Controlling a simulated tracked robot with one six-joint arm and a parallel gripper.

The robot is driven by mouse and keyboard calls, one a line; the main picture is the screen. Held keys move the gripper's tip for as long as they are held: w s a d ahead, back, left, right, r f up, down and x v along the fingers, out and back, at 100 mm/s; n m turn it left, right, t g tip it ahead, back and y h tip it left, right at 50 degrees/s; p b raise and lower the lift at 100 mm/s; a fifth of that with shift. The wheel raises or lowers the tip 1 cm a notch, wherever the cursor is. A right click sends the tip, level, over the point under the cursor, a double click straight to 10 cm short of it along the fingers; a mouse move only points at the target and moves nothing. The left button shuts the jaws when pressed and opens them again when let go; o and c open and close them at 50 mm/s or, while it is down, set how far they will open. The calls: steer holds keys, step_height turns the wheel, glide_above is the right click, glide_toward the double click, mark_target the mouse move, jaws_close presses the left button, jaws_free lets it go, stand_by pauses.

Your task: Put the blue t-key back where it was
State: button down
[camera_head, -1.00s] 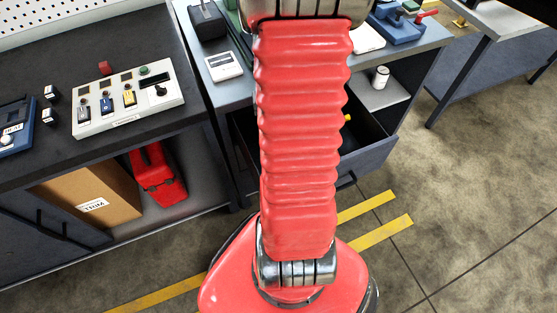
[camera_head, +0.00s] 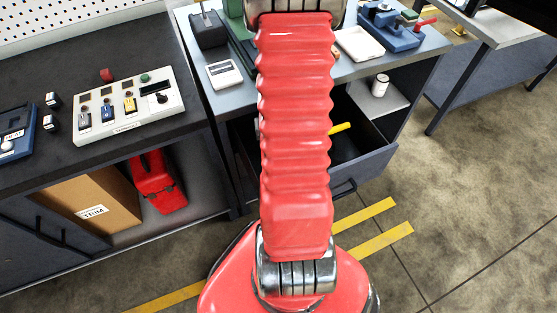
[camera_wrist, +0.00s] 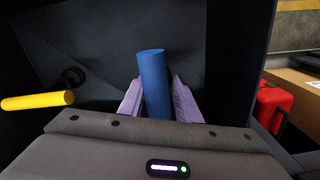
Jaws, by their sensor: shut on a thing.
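My gripper (camera_wrist: 156,84) shows in the wrist view with its two pale purple fingers shut on a blue cylinder, the blue t-key (camera_wrist: 153,70). The blue part sticks out beyond the fingertips, and the rest of the key is hidden. Behind it are the dark grey surfaces of an open drawer (camera_wrist: 110,30). In the head view my arm covers the gripper and the blue key. The same open drawer (camera_head: 365,168) shows to the right of my arm.
A yellow handle (camera_wrist: 37,100) lies left of my gripper; it also shows in the drawer in the head view (camera_head: 340,128). A dark round knob (camera_wrist: 73,77) is near it. A red toolbox (camera_wrist: 270,110) and cardboard box (camera_head: 90,200) are on the lower shelf.

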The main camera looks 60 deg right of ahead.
steer(key=shift+f, duration=0.85)
steer(key=shift+f, duration=2.1)
steer(key=shift+f, duration=0.1)
steer(key=c, duration=1.3)
jaws_free()
steer(key=shift+r, duration=6.15)
